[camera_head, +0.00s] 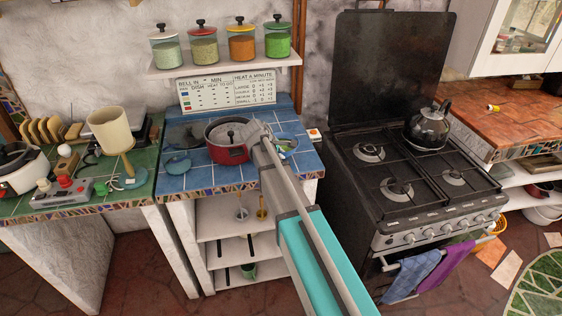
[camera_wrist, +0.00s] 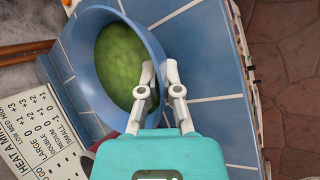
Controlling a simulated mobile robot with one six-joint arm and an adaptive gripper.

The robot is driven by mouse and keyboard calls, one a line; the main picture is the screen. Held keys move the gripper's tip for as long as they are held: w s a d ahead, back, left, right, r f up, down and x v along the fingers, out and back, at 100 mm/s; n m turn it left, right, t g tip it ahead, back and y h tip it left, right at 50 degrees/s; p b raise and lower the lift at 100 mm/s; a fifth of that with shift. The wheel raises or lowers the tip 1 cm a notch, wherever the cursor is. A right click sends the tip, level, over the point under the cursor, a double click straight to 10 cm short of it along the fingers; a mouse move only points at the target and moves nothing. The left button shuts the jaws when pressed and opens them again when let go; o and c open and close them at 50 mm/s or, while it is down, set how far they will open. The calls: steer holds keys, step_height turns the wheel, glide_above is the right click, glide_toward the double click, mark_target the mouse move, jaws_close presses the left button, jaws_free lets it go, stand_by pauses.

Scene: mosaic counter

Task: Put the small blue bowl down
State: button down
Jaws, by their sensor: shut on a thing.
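The small blue bowl (camera_wrist: 73,48) fills much of the upper wrist view, with a green mass (camera_wrist: 122,66) inside it. My gripper (camera_wrist: 158,68) is shut on the bowl's near rim, one finger on the inner side and one outside. In the head view, my gripper (camera_head: 262,133) is over the blue-tiled counter (camera_head: 205,183), and the bowl (camera_head: 286,140) shows in part to its right, by the counter's right side. The bowl's underside is hidden, so I cannot tell whether it touches the tiles.
A red pot (camera_head: 228,153) stands just left of my gripper. A small teal dish (camera_head: 177,165) sits farther left. A white lettered board (camera_head: 227,91) stands behind. The black stove (camera_head: 400,185) lies right, past a gap. Bare tiles show along the counter's front.

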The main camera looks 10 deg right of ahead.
steer(key=shift+f+b, duration=0.55)
steer(key=shift+f, duration=0.25)
steer(key=shift+f, duration=0.2)
steer(key=c, duration=0.8)
jaws_free()
steer(key=shift+r, duration=0.1)
steer(key=shift+r, duration=0.15)
steer(key=p+v, duration=0.2)
steer(key=shift+s+r, duration=0.1)
steer(key=shift+r, duration=0.15)
steer(key=p+v, duration=0.7)
steer(key=v, duration=0.2)
steer(key=shift+a, duration=0.3)
steer(key=shift+r, duration=0.1)
